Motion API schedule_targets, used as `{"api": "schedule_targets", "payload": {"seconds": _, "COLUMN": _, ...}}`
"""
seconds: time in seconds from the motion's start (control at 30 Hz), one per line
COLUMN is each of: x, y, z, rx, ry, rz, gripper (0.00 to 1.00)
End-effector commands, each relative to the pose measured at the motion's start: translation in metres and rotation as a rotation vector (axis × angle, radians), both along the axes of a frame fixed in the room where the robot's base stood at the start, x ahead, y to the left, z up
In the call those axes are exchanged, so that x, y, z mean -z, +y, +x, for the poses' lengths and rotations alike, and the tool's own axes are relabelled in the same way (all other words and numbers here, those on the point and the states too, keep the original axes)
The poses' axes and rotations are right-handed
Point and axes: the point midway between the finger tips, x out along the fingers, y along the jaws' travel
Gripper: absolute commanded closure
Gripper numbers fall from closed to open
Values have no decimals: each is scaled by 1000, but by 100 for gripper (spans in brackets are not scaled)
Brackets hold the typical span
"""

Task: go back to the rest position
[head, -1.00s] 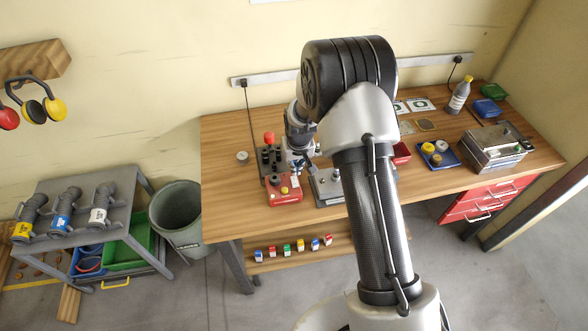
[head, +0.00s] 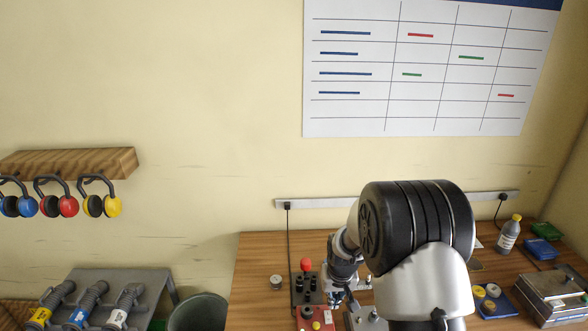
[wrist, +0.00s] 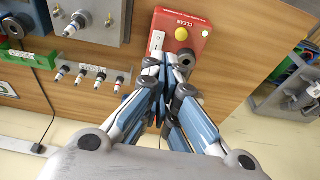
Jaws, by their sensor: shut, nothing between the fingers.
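My gripper (head: 337,297) hangs over the left part of the wooden workbench (head: 255,262), beside the red control box (head: 316,318). In the wrist view my gripper (wrist: 168,60) has its blue-padded fingers drawn together, with nothing between them. Its tips overlap the near edge of the red box (wrist: 192,22), which has a CLEAN label, a yellow button and a white switch; I cannot tell whether they touch it. My arm rises in front of the bench and hides its middle in the head view.
A bottle (head: 509,233), blue tray (head: 497,303) and metal case (head: 553,294) are at right. A grey stand (head: 118,285) and bin (head: 199,312) are left. Ear defenders (head: 59,197) hang from the wall.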

Motion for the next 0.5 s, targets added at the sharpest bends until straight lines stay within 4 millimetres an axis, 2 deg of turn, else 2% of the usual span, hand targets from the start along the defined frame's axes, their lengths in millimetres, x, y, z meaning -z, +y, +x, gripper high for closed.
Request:
{"api": "schedule_targets", "payload": {"seconds": 0.07, "x": -19, "y": 0, "z": -5, "rx": 0, "ry": -18, "rz": 0, "gripper": 100}}
{"api": "schedule_targets", "payload": {"seconds": 0.17, "x": -51, "y": 0, "z": -23, "rx": 0, "ry": -36, "rz": 0, "gripper": 100}}
{"api": "schedule_targets", "payload": {"seconds": 0.3, "x": -93, "y": 0, "z": -62, "rx": 1, "ry": -61, "rz": 0, "gripper": 100}}
{"api": "schedule_targets", "payload": {"seconds": 0.5, "x": -133, "y": -1, "z": -133, "rx": 1, "ry": -95, "rz": -1, "gripper": 100}}
